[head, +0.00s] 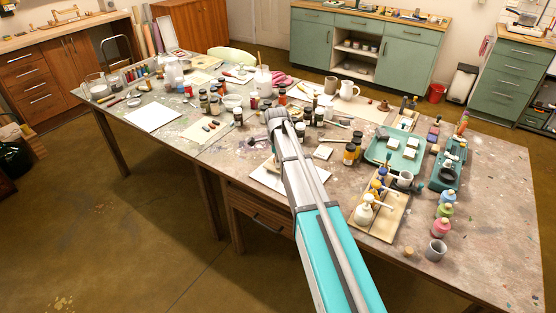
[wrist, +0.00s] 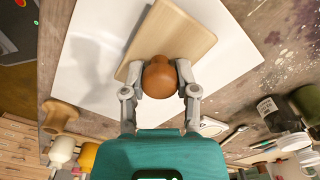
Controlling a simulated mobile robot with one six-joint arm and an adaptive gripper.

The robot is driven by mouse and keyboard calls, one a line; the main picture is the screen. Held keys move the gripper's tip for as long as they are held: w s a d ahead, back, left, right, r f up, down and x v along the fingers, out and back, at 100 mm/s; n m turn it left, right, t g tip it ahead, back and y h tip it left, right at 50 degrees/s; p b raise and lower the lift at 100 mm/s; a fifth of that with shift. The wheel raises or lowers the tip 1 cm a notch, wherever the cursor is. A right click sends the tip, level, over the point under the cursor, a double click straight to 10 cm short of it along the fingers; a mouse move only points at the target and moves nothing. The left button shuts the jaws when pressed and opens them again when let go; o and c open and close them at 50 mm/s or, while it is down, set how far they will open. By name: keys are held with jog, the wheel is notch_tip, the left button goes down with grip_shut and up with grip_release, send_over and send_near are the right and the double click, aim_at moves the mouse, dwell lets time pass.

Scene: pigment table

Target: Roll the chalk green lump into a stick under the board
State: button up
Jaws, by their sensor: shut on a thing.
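The board (wrist: 192,38) is a pale wooden plate with a round orange-brown knob (wrist: 160,78) on top. My gripper (wrist: 161,74) is shut on the knob, one finger on each side. The board lies over a white sheet (wrist: 82,62), turned at an angle to it. I cannot tell whether the board touches the sheet. No chalk green lump shows in the wrist view; anything under the board is hidden. In the head view my arm covers most of the gripper and board, and part of the white sheet (head: 268,180) shows beside it.
Farther right are a green tray (head: 378,150) and a wooden tray (head: 397,217) with bottles. A second white sheet (head: 153,117) lies at the left. A dark green bottle (wrist: 306,103) is close on the right in the wrist view.

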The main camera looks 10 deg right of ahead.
aim_at(273, 170)
jog(key=shift+a, duration=0.1)
dwell(0.3)
jog(key=shift+s+a+f, duration=0.1)
jog(key=shift+s+a, duration=0.3)
jog(key=shift+s, duration=0.1)
jog(key=shift+s+a, duration=0.1)
jog(key=shift+s, duration=0.05)
jog(key=shift+s+a, duration=0.35)
jog(key=shift+s+a, duration=0.1)
dwell(0.7)
jog(key=shift+s+a, duration=0.4)
jog(key=shift+s, duration=0.05)
jog(key=shift+w+d, duration=0.1)
jog(key=shift+w+d, duration=0.4)
jog(key=shift+w, duration=0.05)
jog(key=shift+w+d, duration=0.1)
jog(key=shift+w, duration=0.05)
dwell(0.6)
